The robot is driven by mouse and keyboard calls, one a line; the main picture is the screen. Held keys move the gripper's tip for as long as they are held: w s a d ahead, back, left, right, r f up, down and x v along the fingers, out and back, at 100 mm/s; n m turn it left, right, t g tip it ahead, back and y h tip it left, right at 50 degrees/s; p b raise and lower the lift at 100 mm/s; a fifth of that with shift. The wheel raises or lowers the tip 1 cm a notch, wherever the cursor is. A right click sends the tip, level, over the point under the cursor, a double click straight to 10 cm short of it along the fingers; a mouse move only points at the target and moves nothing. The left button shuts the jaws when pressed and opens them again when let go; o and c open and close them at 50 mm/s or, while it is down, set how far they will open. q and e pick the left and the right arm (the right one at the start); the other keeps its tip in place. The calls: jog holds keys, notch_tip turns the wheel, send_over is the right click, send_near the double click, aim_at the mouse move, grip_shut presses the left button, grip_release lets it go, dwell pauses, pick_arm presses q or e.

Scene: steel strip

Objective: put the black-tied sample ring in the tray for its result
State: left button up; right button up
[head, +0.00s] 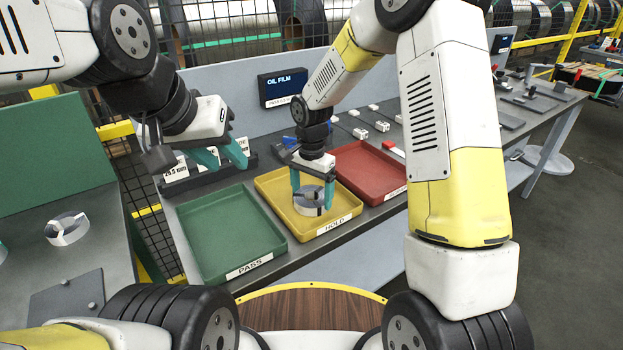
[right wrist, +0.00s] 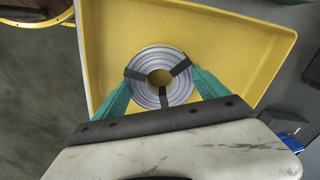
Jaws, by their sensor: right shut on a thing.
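The black-tied sample ring (head: 311,198) is a silver steel coil with black ties, over the yellow HOLD tray (head: 268,184). My right gripper (head: 312,190) is shut on it, with teal fingers on either side. In the right wrist view the ring (right wrist: 148,68) shows its black ties between the fingers, with the yellow tray (right wrist: 225,40) around it. I cannot tell whether the ring touches the tray floor. My left gripper (head: 222,157) hangs behind the green PASS tray (head: 228,225), its teal fingers apart and nothing seen between them.
The red tray (head: 368,170) stands right of the yellow one. A display reading OIL FILM (head: 284,88) stands at the back. Another steel ring (head: 67,229) lies on the left surface. Labelled holders stand behind the green tray, close to my left gripper. The green tray is empty.

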jog(key=o, duration=1.9)
jog(key=shift+f, duration=0.1)
jog(key=s+d+r+n+t, duration=0.1)
jog(key=s+d+r, duration=0.1)
jog(key=r, duration=0.7)
jog(key=s+d+r, duration=0.1)
jog(key=d+r, duration=0.1)
jog(key=r, duration=0.7)
jog(key=s+d+r+n+t+y, duration=0.1)
jog(key=s+d+r+n+t, duration=0.1)
jog(key=s+d, duration=0.3)
jog(key=s+d+r+n+t+y, duration=0.1)
jog(key=s+d+r+n+t, duration=0.2)
jog(key=s, duration=1)
jog(key=shift+d+r+n, duration=0.7)
jog(key=shift+d+r, duration=0.25)
jog(key=shift+d, duration=0.15)
jog(key=shift+s, duration=0.1)
